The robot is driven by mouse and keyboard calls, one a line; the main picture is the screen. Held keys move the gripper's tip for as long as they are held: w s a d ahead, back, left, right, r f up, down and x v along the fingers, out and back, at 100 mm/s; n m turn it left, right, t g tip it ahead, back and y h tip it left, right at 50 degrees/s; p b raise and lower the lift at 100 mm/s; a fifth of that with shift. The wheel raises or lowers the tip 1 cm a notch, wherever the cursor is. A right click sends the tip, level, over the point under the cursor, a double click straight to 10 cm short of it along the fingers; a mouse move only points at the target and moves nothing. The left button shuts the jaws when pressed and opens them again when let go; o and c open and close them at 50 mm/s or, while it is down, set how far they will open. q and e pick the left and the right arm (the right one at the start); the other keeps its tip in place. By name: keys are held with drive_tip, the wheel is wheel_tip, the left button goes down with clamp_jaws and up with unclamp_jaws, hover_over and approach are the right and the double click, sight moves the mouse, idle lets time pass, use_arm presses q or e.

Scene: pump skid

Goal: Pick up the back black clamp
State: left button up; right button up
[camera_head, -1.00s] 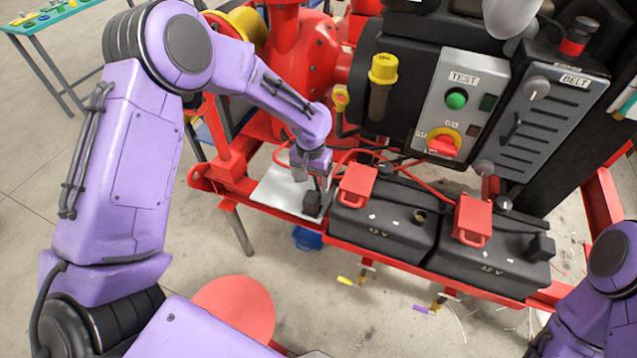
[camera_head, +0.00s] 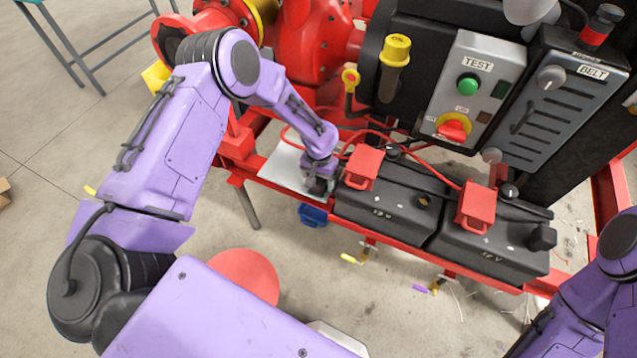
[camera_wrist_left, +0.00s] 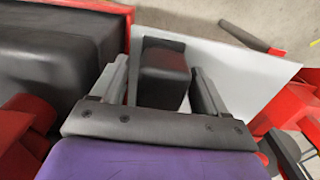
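My left gripper (camera_head: 318,190) points down over the white plate beside the left battery. In the left wrist view (camera_wrist_left: 162,88) its two fingers are apart, one on each side of a black block-like clamp (camera_wrist_left: 165,72), with gaps showing. In the head view this clamp (camera_head: 318,186) is mostly hidden by the gripper. Another black clamp (camera_head: 542,237) sits at the right end of the right battery, and smaller black pieces (camera_head: 508,191) show behind the red clamps. My right arm shows at the lower right; its gripper is out of view.
The white plate (camera_head: 283,170) adjoins the left battery (camera_head: 385,212). Red clamps stand on the left battery (camera_head: 363,168) and right battery (camera_head: 476,207). Red cables run behind them. The red frame rail (camera_head: 400,263) edges the front. A control panel (camera_head: 470,90) rises behind.

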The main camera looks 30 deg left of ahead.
use_arm(q)
drive_tip(key=c, duration=1.1)
drive_tip(key=shift+w+r, duration=0.1)
drive_tip(key=shift+r, duration=0.45)
drive_tip(key=s+r+b, duration=0.1)
drive_tip(key=s+r, duration=0.3)
drive_tip(key=s+d+r, duration=0.1)
drive_tip(key=s+r, duration=0.3)
drive_tip(key=s, duration=0.1)
drive_tip(key=s+r+b, duration=0.1)
drive_tip(key=s+r, duration=0.3)
drive_tip(key=s, duration=0.1)
drive_tip(key=shift+d+b, duration=0.3)
drive_tip(key=shift+d, duration=0.05)
